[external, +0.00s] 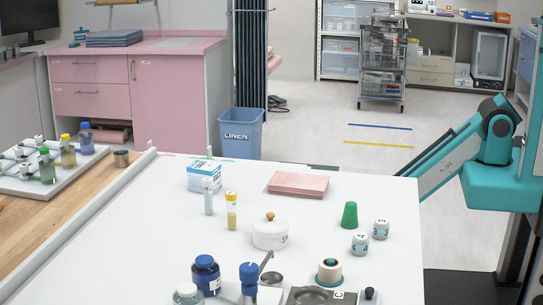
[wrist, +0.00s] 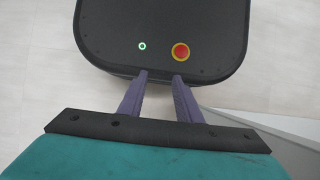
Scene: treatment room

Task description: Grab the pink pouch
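The pink pouch (external: 298,184) lies flat near the far edge of the white table (external: 330,220) in the external view. My gripper is outside the external view or hidden there; only part of my teal arm shows at the right, beyond the table's right edge. In the wrist view my gripper (wrist: 161,78) has its two purple fingers apart with nothing between them. They point over my own dark base and the floor. The pouch is not in the wrist view.
Near the pouch stand a blue-and-white box (external: 204,176), a yellow-capped tube (external: 231,210), a white lidded pot (external: 270,232) and a green cup (external: 349,215). Bottles and a dark device crowd the front. Table space right of the pouch is clear.

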